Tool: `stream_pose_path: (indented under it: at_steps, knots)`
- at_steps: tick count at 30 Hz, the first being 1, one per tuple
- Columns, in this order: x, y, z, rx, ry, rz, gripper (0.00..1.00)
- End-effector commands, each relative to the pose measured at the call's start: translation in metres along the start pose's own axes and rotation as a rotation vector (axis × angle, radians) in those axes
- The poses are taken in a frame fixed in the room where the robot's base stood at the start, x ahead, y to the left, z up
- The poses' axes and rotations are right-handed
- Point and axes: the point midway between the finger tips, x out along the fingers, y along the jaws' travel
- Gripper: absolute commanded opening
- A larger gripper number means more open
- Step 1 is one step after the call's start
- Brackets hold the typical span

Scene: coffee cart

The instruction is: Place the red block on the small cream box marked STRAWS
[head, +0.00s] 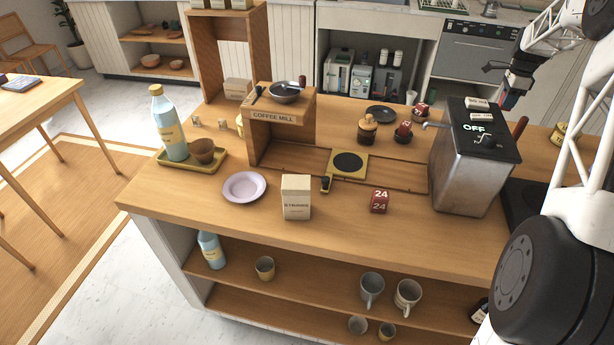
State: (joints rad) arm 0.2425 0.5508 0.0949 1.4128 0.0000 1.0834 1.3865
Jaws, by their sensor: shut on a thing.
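The small cream box (296,198) stands upright near the front edge of the counter, with dark lettering on its front face too small to read surely. Its top is bare. My gripper (509,92) is at the upper right, above and behind the steel coffee machine. It is shut on a small red block (507,101), which shows only as a small patch between the dark fingers; the machine's top partly hides the area below. A red cube marked 24 (379,201) rests on the counter to the right of the cream box, apart from it.
A lilac plate (245,187) lies left of the box. The wooden coffee mill stand (283,118) rises behind it. The steel machine (470,165) stands between my gripper and the box. Red-topped items (404,129) and a honey-coloured jar (367,129) stand further back.

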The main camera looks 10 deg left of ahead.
Motion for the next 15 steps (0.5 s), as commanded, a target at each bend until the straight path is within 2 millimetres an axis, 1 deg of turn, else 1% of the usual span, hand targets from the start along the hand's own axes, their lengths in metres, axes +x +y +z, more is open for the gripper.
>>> stream_pose_path:
  at_steps: [1, 5, 8, 15]
  knots:
    - [-0.004, 0.003, 0.011, -0.017, 0.0, -0.002, 0.1]
    - [-0.013, 0.014, 0.041, -0.069, 0.0, -0.002, 0.1]
    - [-0.021, 0.026, 0.069, -0.12, 0.0, -0.002, 0.1]
    - [-0.04, 0.063, 0.14, -0.255, 0.001, -0.002, 0.1]
